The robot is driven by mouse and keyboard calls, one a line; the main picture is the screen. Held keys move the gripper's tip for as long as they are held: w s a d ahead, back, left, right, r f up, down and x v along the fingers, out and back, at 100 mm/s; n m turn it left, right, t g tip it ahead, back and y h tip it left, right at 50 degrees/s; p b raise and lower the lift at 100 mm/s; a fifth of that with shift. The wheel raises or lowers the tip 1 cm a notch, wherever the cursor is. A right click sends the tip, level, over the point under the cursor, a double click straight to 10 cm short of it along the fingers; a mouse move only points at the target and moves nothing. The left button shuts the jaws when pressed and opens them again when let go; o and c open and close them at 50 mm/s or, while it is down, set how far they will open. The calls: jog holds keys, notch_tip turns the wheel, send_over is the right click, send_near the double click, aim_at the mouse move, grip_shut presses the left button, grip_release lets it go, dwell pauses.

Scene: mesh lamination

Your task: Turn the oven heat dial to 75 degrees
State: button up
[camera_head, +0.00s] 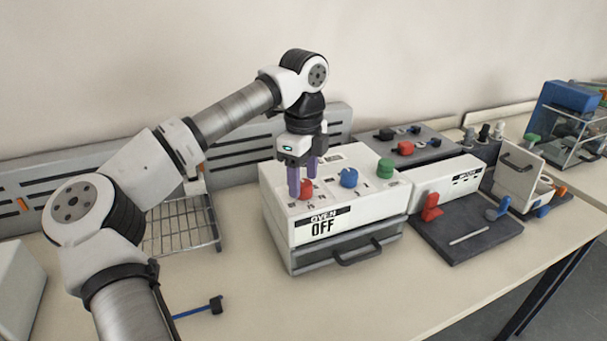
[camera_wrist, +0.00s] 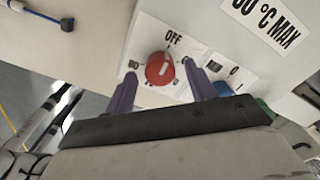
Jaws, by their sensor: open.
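The oven (camera_head: 345,205) is a white box with a grey drawer and black handle below. Its front label reads "OVEN OFF". On its top are a red dial (camera_head: 306,190), a blue dial (camera_head: 349,178) and a green dial (camera_head: 385,168). In the wrist view the red dial (camera_wrist: 160,69) has a white mark and the word "OFF" printed beside it; other scale marks are too small to read surely. My gripper (camera_head: 302,180) points down over the red dial. Its purple fingers (camera_wrist: 160,88) are open, one on each side of the dial, with visible gaps.
A wire rack (camera_head: 182,225) stands left of the oven. A blue rod tool (camera_head: 200,308) lies on the table in front. A dark plate with a red clamp (camera_head: 431,207) is to the right.

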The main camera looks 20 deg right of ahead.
jog(key=shift+f, duration=0.2)
jog(key=c, duration=1)
jog(key=shift+o, duration=0.2)
